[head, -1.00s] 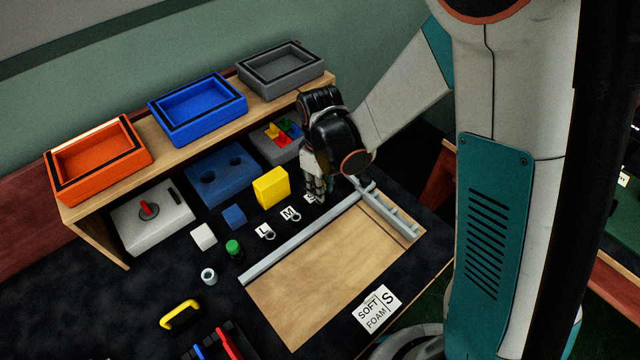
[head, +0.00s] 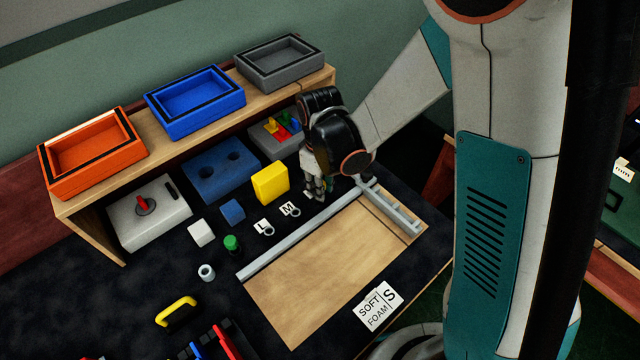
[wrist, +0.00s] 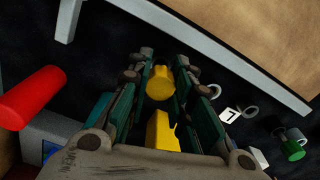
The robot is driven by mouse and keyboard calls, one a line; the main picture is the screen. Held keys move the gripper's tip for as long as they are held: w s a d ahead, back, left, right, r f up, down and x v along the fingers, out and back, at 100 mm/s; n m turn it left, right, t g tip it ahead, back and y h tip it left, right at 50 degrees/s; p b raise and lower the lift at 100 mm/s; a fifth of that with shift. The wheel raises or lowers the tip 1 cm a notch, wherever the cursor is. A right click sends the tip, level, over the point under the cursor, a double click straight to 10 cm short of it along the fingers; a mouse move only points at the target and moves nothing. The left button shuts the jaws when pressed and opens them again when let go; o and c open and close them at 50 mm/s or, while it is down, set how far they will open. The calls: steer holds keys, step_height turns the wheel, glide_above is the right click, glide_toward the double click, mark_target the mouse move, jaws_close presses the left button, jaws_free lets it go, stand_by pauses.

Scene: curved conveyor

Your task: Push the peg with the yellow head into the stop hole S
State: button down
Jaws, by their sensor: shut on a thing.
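My gripper (head: 316,188) is low over the dark table, behind the grey rail and right of the M tag. In the wrist view its fingers (wrist: 158,80) are shut on the peg with the yellow head; the round yellow head (wrist: 160,84) shows between the fingertips. The peg's shaft and tip are hidden. Grey rings stand by the L tag (head: 263,226) and the M tag (head: 290,209). The stop hole S is not visible under the gripper, so I cannot tell whether the peg is in it. A card reading "SOFT FOAM S" (head: 377,304) lies in front.
The grey rail (head: 300,236) edges a wooden board (head: 325,265) just in front of my gripper. A yellow block (head: 270,184) stands left of it. A grey block with coloured pegs (head: 268,144) is behind it. A red cylinder (wrist: 32,97) is close in the wrist view.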

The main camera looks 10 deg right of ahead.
steer(key=c, duration=1.4)
jaws_free()
steer(key=shift+o, duration=0.2)
steer(key=shift+r, duration=0.1)
step_height(320, 180, up, 12)
steer(key=d+r+m, duration=0.3)
steer(key=d, duration=0.3)
steer(key=s+d+r+m+t, duration=0.3)
steer(key=s+d, duration=0.1)
steer(key=s, duration=0.2)
steer(key=s+d+r+m+t, duration=0.3)
steer(key=s+d+r+t, duration=0.1)
steer(key=s, duration=0.3)
steer(key=shift+r+m, duration=0.2)
steer(key=shift+m, duration=0.2)
